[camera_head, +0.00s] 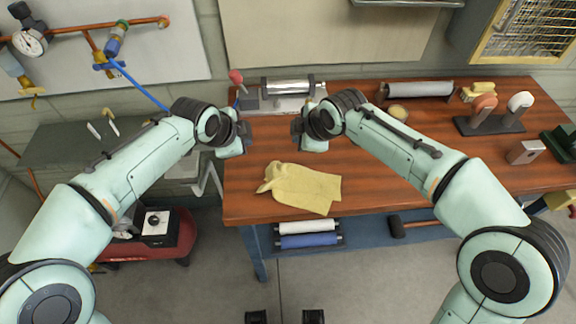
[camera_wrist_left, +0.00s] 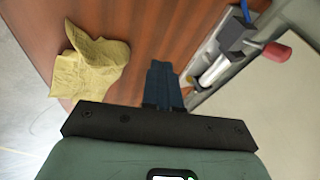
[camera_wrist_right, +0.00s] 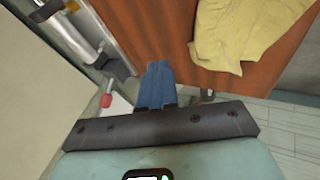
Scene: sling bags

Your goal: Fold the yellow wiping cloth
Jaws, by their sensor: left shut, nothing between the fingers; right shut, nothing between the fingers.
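The yellow wiping cloth (camera_head: 305,189) lies near the front left edge of the wooden workbench, with its left end bunched up and its right part flatter. It also shows at the upper left of the left wrist view (camera_wrist_left: 88,72) and at the upper right of the right wrist view (camera_wrist_right: 240,32). My left gripper (camera_head: 246,130) and my right gripper (camera_head: 296,130) are above the bench, farther back than the cloth and apart from it. The blue fingers of the left gripper (camera_wrist_left: 162,85) are shut and empty. Those of the right gripper (camera_wrist_right: 156,85) are also shut and empty.
A metal cylinder device with a red knob (camera_head: 236,76) stands at the bench's back left. The wooden workbench (camera_head: 400,190) is clear right of the cloth.

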